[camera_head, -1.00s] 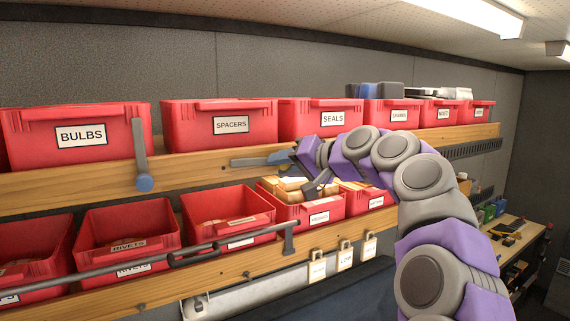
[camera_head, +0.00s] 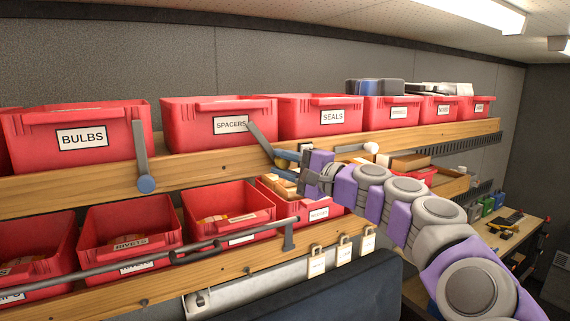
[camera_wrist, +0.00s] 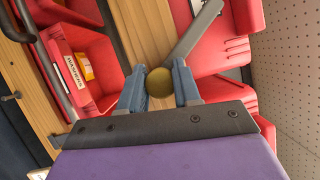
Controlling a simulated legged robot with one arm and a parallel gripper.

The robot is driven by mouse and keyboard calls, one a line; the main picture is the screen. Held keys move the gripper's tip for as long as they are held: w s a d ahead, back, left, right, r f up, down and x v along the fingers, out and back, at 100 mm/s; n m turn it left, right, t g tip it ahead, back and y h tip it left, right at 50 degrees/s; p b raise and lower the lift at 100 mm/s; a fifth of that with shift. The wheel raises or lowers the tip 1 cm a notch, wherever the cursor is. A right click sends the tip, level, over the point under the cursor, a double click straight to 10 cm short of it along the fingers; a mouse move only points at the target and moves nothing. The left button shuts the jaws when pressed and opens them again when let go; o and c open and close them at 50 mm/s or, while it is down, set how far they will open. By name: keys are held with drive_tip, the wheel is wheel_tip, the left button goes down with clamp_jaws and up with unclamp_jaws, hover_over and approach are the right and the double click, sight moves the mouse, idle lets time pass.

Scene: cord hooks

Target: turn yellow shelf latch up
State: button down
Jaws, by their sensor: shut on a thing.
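The yellow latch's round knob (camera_wrist: 159,82) sits between the two blue-grey fingers of my gripper (camera_wrist: 160,86) in the wrist view. Its grey bar (camera_wrist: 195,32) reaches from the knob across the face of a red bin. In the head view my gripper (camera_head: 283,157) is at the upper shelf's wooden front, below the SPACERS and SEALS bins. The latch's bar (camera_head: 260,137) slants up and left from the fingers, its tip in front of the SPACERS bin's lower right corner. The fingers hide the knob there.
A blue-knobbed latch (camera_head: 145,183) stands upright before the BULBS bin (camera_head: 82,120). A white-knobbed latch (camera_head: 371,148) lies level to the right of my gripper. Open red bins (camera_head: 228,213) fill the lower shelf. A grey rail (camera_head: 215,243) runs along its front.

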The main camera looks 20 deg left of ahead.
drive_tip(key=m+t, duration=0.1)
drive_tip(key=m, duration=0.2)
drive_tip(key=m+t+y+b, duration=0.1)
drive_tip(key=m, duration=0.2)
drive_tip(key=shift+f, duration=0.1)
drive_tip(key=shift+m+t+y+b, duration=0.4)
drive_tip(key=shift+m+t, duration=0.4)
drive_tip(key=shift+m, duration=0.4)
drive_tip(key=shift+r, duration=0.2)
drive_tip(key=c, duration=1.2)
unclamp_jaws()
drive_tip(key=o, duration=0.4)
drive_tip(key=shift+w+a+f, duration=0.15)
drive_tip(key=shift+w+a, duration=0.1)
drive_tip(key=shift+s, duration=0.15)
drive_tip(key=shift+s+d+f, duration=0.1)
drive_tip(key=shift+d+f, duration=0.1)
drive_tip(key=shift+d, duration=0.35)
drive_tip(key=b+v, duration=0.3)
drive_tip(key=v, duration=1.3)
drive_tip(key=shift+s+r+b, duration=0.1)
drive_tip(key=shift+s+b, duration=0.1)
drive_tip(key=shift+b, duration=0.1)
